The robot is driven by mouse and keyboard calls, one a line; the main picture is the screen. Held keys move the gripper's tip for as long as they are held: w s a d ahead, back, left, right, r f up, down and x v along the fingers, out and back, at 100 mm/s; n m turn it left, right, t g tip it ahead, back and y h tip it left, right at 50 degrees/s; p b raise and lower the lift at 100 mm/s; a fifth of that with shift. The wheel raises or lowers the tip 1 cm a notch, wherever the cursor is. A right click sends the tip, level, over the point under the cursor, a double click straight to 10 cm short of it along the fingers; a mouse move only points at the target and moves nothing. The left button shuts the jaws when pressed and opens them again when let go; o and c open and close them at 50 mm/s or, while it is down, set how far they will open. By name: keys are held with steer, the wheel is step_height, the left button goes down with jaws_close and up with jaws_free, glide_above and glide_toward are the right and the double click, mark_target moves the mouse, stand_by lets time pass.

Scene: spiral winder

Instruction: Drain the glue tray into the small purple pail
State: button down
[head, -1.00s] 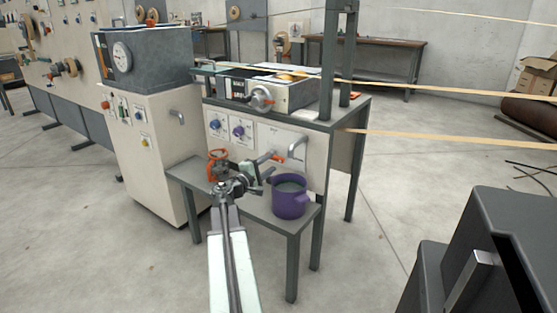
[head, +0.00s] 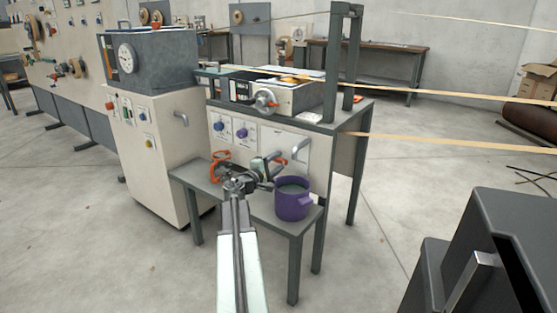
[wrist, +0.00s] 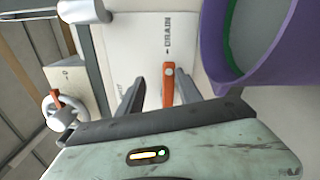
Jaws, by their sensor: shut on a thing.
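My gripper (wrist: 161,88) is shut on the small orange drain lever (wrist: 172,85), which stands between its fingers under the word DRAIN in the wrist view. In the head view my gripper (head: 268,168) is at the front panel, and the lever (head: 281,161) shows just beyond it. The purple pail (head: 293,204) stands upright on the low bench, right of my gripper; its wall and a green line inside show in the wrist view (wrist: 290,55). The glue tray (head: 292,98) sits on top of the machine. The drain outlet is not clear.
The low grey bench (head: 270,215) carries the pail and an orange-handled item (head: 219,167) left of my gripper. A grey metal handle (head: 299,150) juts from the panel above the pail. A dark box (head: 490,250) fills the lower right. Open floor lies around the bench.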

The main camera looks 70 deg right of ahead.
mark_target(287, 153)
steer(key=x, duration=0.3)
steer(key=shift+w+d+r, duration=0.1)
steer(key=shift+d+r, duration=0.3)
steer(key=shift+d, duration=0.05)
steer(key=c, duration=1.3)
jaws_free()
steer(key=shift+a+r, duration=0.2)
steer(key=shift+r, duration=0.05)
steer(key=shift+w, duration=0.15)
steer(key=shift+a+f, duration=0.2)
steer(key=shift+a, duration=0.35)
steer(key=shift+a+f, duration=0.2)
steer(key=shift+a, duration=0.35)
steer(key=shift+w+a+f, duration=0.2)
steer(key=shift+a, duration=0.3)
steer(key=shift+w+a+f, duration=0.2)
steer(key=shift+w+a, duration=0.05)
steer(key=shift+a, duration=0.25)
steer(key=shift+v, duration=3.7)
